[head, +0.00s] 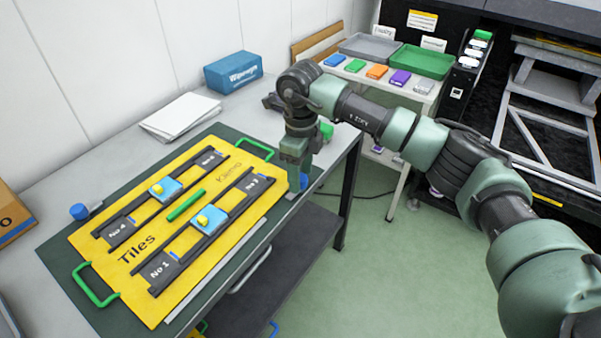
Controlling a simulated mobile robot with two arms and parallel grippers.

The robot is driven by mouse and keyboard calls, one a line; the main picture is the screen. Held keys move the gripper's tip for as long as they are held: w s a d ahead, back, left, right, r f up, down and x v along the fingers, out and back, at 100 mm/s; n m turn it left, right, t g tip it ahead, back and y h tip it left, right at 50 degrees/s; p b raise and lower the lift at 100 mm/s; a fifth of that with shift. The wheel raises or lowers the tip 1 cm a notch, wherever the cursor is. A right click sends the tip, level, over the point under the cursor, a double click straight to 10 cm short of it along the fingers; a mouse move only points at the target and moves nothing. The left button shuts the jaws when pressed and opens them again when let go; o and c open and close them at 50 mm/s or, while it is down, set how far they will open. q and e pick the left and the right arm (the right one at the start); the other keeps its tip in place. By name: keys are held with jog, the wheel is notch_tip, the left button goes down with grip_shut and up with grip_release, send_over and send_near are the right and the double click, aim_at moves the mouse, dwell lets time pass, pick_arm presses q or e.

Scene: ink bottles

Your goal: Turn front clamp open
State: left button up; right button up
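A yellow board (128,285) lettered "Tiles" lies on a dark green mat on the table, with green handles at its ends. A blue clamp knob (78,212) stands at the board's far left edge. Another blue piece (305,183), probably the other clamp's knob, shows at the board's right edge, mostly hidden by my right gripper. My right gripper (295,178) points down at that edge, right beside or around this blue piece. Its fingers are too small and overlapped to tell whether they are open or touch it. My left gripper is out of view.
The board carries dark rails with light blue blocks (208,221) and a green bar (186,205). A blue box (233,73) and white papers (181,116) lie behind it. A side table holds grey and green (421,62) trays and coloured pieces. Open floor lies right of the table.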

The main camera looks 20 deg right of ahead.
notch_tip(320, 180, up, 8)
jog(key=shift+f+b, duration=0.1)
jog(key=shift+b, duration=0.4)
dwell(0.5)
